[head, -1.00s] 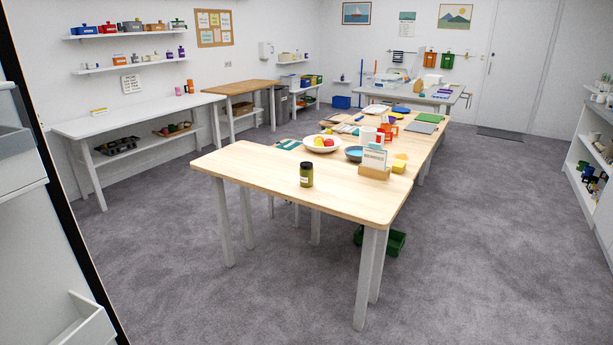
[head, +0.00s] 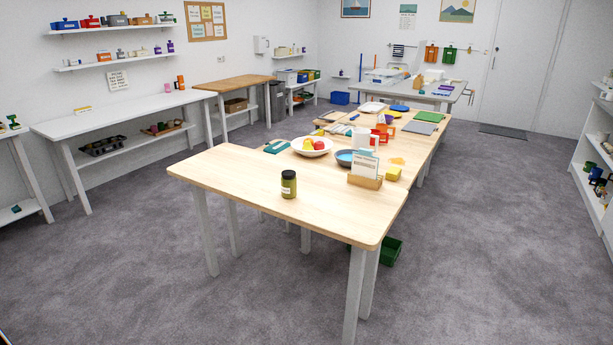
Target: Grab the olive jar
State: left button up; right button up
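The olive jar (head: 288,185) stands upright near the front of the long wooden table (head: 235,190). It is a small green jar with a dark lid and a pale label. Bare tabletop surrounds it, and nothing touches it. Neither of my grippers shows in the head view.
Behind the jar are a white fruit bowl (head: 312,147), a blue bowl (head: 346,157), a wooden card holder (head: 365,181) and a yellow block (head: 393,174). A green crate (head: 390,251) sits on the floor under the table. The grey carpet (head: 130,265) in front and to the left is clear.

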aim_at(289, 179)
jog(key=i+z, duration=0.2)
jog(key=i, duration=0.45)
jog(key=i+j+z, duration=0.25)
jog(key=i, duration=0.35)
jog(key=i+j+z, duration=0.1)
jog(key=j, duration=0.2)
jog(key=i+j+z, duration=0.1)
jog(key=j, duration=0.25)
jog(key=i+j, duration=0.25)
jog(key=i+j+z, duration=0.15)
jog(key=j, duration=0.25)
jog(key=i+j+z, duration=0.1)
jog(key=j, duration=0.25)
jog(key=i+j+z, duration=0.1)
jog(key=j, duration=0.25)
jog(key=i+j, duration=0.1)
jog(key=j, duration=0.4)
jog(key=i+j, duration=0.1)
jog(key=j, duration=0.4)
jog(key=z, duration=0.05)
